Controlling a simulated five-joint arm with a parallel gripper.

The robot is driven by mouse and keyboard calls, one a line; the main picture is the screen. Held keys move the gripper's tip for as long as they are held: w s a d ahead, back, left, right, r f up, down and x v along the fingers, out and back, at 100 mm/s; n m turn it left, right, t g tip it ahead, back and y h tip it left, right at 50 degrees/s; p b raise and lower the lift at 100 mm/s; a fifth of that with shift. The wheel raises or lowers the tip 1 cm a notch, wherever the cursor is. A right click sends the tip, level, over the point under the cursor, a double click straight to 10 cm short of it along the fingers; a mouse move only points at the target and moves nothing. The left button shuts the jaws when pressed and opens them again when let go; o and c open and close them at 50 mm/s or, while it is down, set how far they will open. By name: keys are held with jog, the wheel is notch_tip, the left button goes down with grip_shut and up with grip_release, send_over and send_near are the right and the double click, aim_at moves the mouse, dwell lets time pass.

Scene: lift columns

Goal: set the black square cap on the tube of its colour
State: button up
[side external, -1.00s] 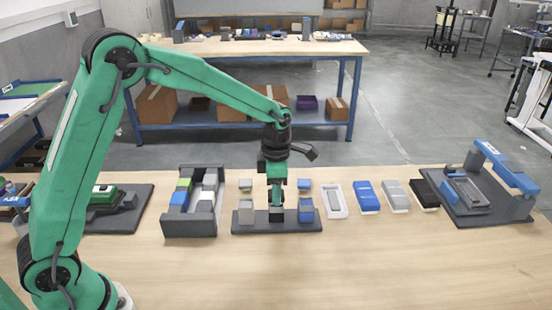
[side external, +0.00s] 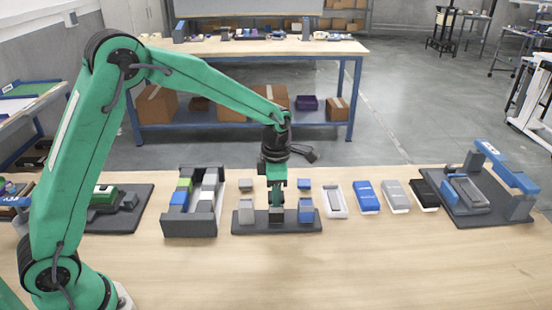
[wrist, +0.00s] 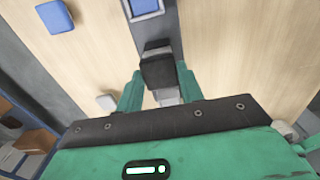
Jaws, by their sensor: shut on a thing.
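My gripper (side external: 276,188) is over the middle of the dark base plate (side external: 262,227), pointing down. In the wrist view its two green fingers (wrist: 160,88) are shut on the black square cap (wrist: 157,72), one on each side. A dark upright piece (side external: 276,214), apparently the black tube, stands on the plate below the gripper, between the grey tube (side external: 246,211) and the blue tube (side external: 306,211). The fingers partly hide the cap in the side view. I cannot tell whether cap and tube touch.
A grey cap (side external: 245,184) and a blue cap (side external: 304,184) lie behind the plate. A dark rack (side external: 190,228) with coloured blocks stands to the left. Several flat cases, including a blue one (side external: 367,197), lie to the right. The table front is clear.

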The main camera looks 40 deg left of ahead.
dwell(0.3)
jog(key=o, duration=1.5)
jog(key=shift+r, duration=3.75)
